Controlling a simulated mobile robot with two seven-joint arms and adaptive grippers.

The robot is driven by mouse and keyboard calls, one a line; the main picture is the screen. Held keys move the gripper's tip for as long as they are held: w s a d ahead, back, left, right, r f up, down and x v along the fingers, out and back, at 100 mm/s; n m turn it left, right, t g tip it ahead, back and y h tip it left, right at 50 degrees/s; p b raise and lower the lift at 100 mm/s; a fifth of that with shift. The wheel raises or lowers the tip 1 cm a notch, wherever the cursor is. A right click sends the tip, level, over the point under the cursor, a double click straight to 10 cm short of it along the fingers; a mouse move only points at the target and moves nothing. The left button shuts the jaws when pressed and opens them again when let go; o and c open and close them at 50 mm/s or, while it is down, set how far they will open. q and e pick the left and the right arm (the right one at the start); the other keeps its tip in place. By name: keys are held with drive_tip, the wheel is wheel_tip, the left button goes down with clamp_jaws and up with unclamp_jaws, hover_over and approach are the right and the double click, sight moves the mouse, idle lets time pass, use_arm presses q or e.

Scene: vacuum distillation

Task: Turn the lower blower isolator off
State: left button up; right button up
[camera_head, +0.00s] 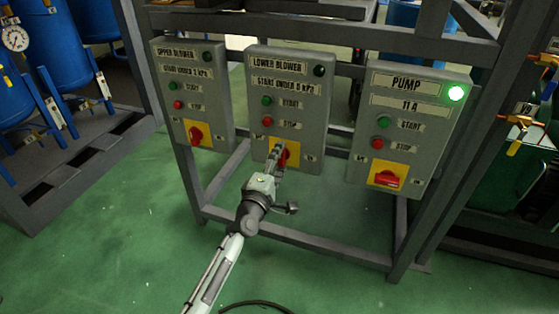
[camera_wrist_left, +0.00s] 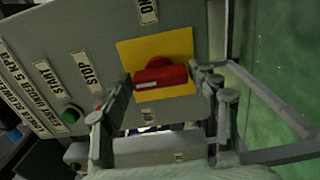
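The lower blower box (camera_head: 290,110) is grey, with a green START button, a red STOP button and a red isolator knob (camera_head: 293,151) on a yellow plate near its bottom. My left gripper (camera_head: 279,152) is in front of this knob and hides part of it. In the left wrist view, the red isolator knob (camera_wrist_left: 160,76) shows on its yellow plate (camera_wrist_left: 150,50), its long side lying across the picture. My left gripper (camera_wrist_left: 164,80) is open, with one finger beside each end of the knob; contact cannot be made out. My right gripper is not in view.
The upper blower box (camera_head: 190,85) stands to the left, its red knob tilted. The pump box (camera_head: 410,125) stands to the right, with a lit green lamp (camera_head: 456,93) and a level red knob (camera_head: 387,180). A grey frame (camera_head: 330,247) carries the boxes. Green floor lies in front.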

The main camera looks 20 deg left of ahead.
use_arm(q)
drive_tip(key=shift+o, duration=0.8)
drive_tip(key=shift+s, duration=0.15)
drive_tip(key=s, duration=1.1)
drive_tip(key=shift+s+a, duration=0.2)
drive_tip(key=shift+s, duration=0.15)
